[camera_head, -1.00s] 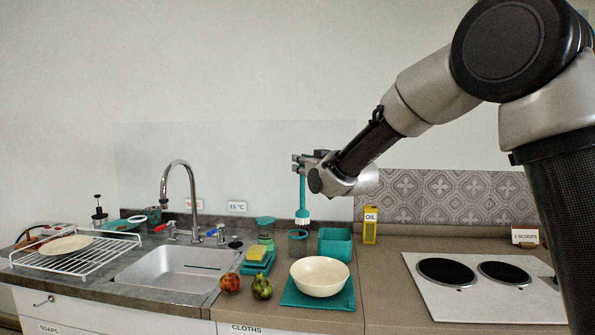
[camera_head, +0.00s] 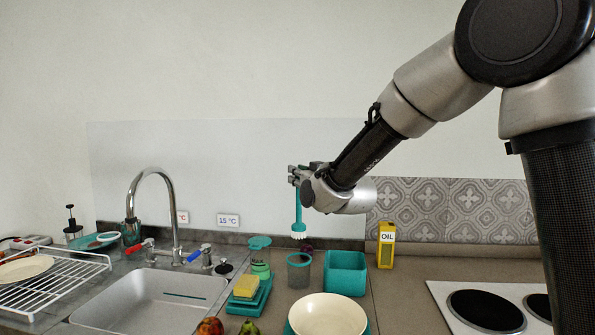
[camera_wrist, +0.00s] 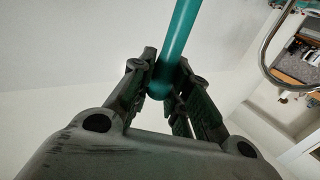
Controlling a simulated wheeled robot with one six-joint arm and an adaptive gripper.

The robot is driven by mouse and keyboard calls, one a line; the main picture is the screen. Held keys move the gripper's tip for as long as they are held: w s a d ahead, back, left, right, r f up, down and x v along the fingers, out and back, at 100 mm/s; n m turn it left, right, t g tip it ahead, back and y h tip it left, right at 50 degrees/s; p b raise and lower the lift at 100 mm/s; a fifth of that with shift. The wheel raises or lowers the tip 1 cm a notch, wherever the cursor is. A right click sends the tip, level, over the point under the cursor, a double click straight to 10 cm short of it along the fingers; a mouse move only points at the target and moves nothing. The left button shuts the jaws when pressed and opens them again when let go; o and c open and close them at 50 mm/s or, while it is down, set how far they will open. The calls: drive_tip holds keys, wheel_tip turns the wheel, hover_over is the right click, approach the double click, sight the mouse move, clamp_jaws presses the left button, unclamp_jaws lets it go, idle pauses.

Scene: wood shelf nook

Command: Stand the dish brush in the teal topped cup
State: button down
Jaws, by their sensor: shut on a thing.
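My gripper (camera_head: 296,175) is shut on the teal handle of the dish brush (camera_head: 298,215). The brush hangs upright with its white bristles down. In the wrist view the teal handle (camera_wrist: 177,45) sits between the fingers (camera_wrist: 165,88). The cup with a teal top rim (camera_head: 299,270) stands on the counter below the brush, its body grey and see-through. In the head view the bristles show just above the cup's rim, apart from it; the depth between them is hard to tell.
A teal square bin (camera_head: 345,274) stands right of the cup, with a yellow oil box (camera_head: 386,245) beyond. A yellow sponge (camera_head: 246,286) on teal holders and a green container with a teal lid (camera_head: 260,262) are left. A cream bowl (camera_head: 327,318) is in front.

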sight(300, 215)
drive_tip(key=shift+f, duration=5.8)
drive_tip(key=c, duration=1.3)
unclamp_jaws()
drive_tip(key=shift+s, duration=0.15)
drive_tip(key=v, duration=1.2)
drive_tip(key=shift+d, duration=0.1)
